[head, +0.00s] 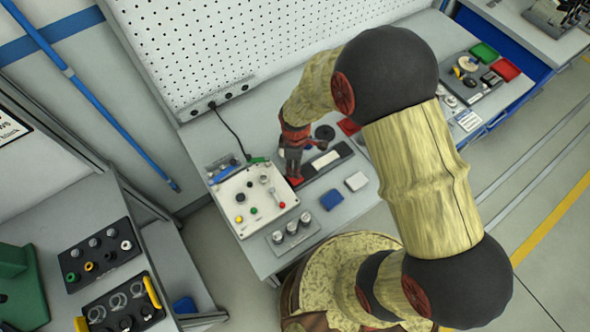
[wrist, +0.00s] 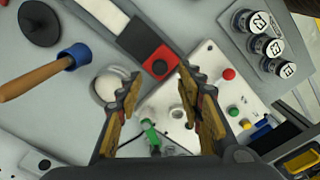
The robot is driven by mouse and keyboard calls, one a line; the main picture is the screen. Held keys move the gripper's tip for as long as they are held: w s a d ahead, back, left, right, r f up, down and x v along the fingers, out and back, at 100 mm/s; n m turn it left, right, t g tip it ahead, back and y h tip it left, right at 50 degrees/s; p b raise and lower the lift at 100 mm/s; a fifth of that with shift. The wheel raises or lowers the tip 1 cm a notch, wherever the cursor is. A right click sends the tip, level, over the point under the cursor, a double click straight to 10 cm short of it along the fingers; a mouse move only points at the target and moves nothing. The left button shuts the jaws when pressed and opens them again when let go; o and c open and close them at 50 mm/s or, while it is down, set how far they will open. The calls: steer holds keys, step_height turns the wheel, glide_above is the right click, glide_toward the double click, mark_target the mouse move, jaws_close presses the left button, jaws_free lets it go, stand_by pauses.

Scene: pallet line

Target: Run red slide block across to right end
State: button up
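The red slide block (wrist: 158,62) has a dark round spot on top. It sits at one end of a dark slide rail (wrist: 138,38) that carries a white strip. In the head view the red slide block (head: 295,182) is at the left end of the rail (head: 312,172), which runs up and to the right. My gripper (wrist: 160,79) is open, with nothing between its fingers. In the wrist view its fingertips lie on either side just below the block. In the head view my gripper (head: 293,170) hangs above the block and partly hides it. Contact cannot be told.
A white control panel (head: 230,202) with knobs is left of the block. A wooden-handled tool (wrist: 35,80), a black disc (wrist: 40,22) and a pale round piece (wrist: 105,88) lie beside the rail.

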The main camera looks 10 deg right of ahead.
steer(key=shift+f, duration=2.15)
jaws_close()
